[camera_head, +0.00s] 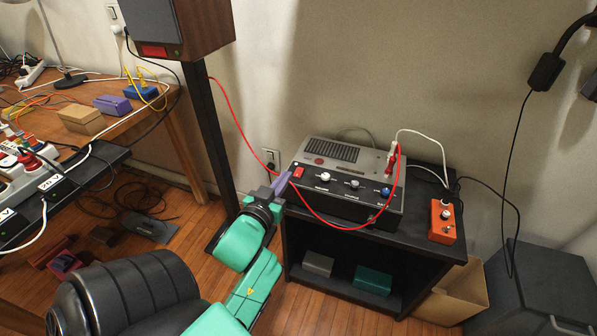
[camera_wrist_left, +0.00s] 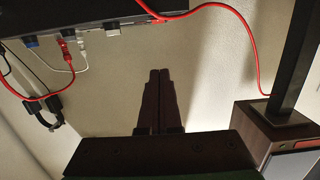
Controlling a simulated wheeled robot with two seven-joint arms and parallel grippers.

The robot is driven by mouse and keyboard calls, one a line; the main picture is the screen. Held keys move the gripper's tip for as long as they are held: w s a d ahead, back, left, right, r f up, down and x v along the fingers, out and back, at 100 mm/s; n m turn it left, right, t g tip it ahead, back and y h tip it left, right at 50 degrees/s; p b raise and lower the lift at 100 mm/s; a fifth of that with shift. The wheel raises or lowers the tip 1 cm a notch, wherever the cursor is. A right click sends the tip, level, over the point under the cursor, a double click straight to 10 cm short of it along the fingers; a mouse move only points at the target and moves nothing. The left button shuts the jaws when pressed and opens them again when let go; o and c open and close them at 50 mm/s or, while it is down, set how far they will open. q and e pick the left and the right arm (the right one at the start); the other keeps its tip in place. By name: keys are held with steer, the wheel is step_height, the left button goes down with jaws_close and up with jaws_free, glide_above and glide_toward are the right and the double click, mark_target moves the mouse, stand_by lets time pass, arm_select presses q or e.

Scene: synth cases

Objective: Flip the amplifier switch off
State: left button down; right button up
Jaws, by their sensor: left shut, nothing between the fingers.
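The amplifier (camera_head: 370,162) is a grey and black box with a vented top, on a black stand. Its front panel carries a red switch (camera_head: 299,172) at the left end and several knobs to the right. The switch is too small to tell which way it is set. My left gripper (camera_head: 285,181) is shut and empty, its fingertips just left of the switch; I cannot tell whether they touch. In the left wrist view the shut fingers (camera_wrist_left: 160,74) point at the wall, and part of the amplifier (camera_wrist_left: 90,13) shows along the top. My right gripper is not in view.
A red cable (camera_head: 312,211) loops in front of the amplifier from the speaker (camera_head: 196,27) on its post. An orange pedal (camera_head: 442,221) stands right of the amplifier on the stand (camera_head: 410,241). A wooden desk and a black shelf with plugs are at left.

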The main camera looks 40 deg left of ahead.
arm_select(q)
glide_above(297, 176)
steer(key=shift+s+f+b, duration=0.15)
steer(key=shift+f+b, duration=0.25)
steer(key=shift+f, duration=0.5)
step_height(297, 176, down, 3)
steer(key=shift+r+b, duration=0.1)
steer(key=shift+b, duration=0.45)
steer(key=shift+f, duration=0.25)
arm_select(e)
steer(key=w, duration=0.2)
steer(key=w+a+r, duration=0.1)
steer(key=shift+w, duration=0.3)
arm_select(q)
steer(key=shift+r, duration=0.1)
steer(key=p, duration=0.4)
steer(key=shift+w+g, duration=0.2)
steer(key=shift+g, duration=0.2)
steer(key=shift+f, duration=0.3)
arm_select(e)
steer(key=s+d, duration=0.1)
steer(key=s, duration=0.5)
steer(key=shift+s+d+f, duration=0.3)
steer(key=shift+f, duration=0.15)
